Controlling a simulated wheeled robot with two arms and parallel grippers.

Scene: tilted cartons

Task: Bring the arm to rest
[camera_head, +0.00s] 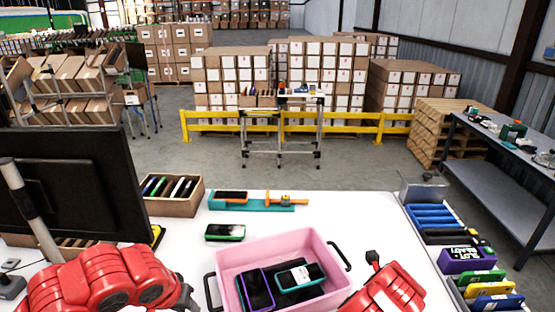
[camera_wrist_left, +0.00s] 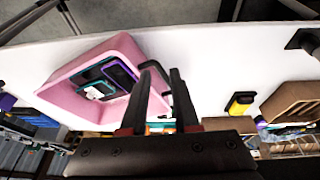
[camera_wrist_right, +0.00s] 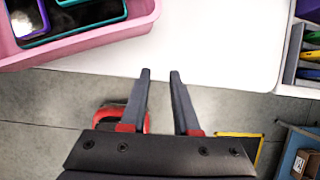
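My left arm (camera_head: 100,280) is at the lower left of the head view, its fingers not clear there. In the left wrist view my left gripper (camera_wrist_left: 163,70) has its two dark fingers apart with nothing held, beside the pink bin (camera_wrist_left: 72,68). My right arm is at the bottom right of the head view, just right of the pink bin (camera_head: 283,237). In the right wrist view my right gripper (camera_wrist_right: 160,72) is open and empty, its fingertips over the near edge of the white table (camera_wrist_right: 215,45).
The pink bin holds several phone-like devices, one in a purple case (camera_head: 258,288). A green-edged device (camera_head: 225,232), a teal tray (camera_head: 255,203) and a carton of upright items (camera_head: 172,195) lie behind it. A monitor (camera_head: 75,180) stands left; a sorting rack (camera_head: 440,222) stands right.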

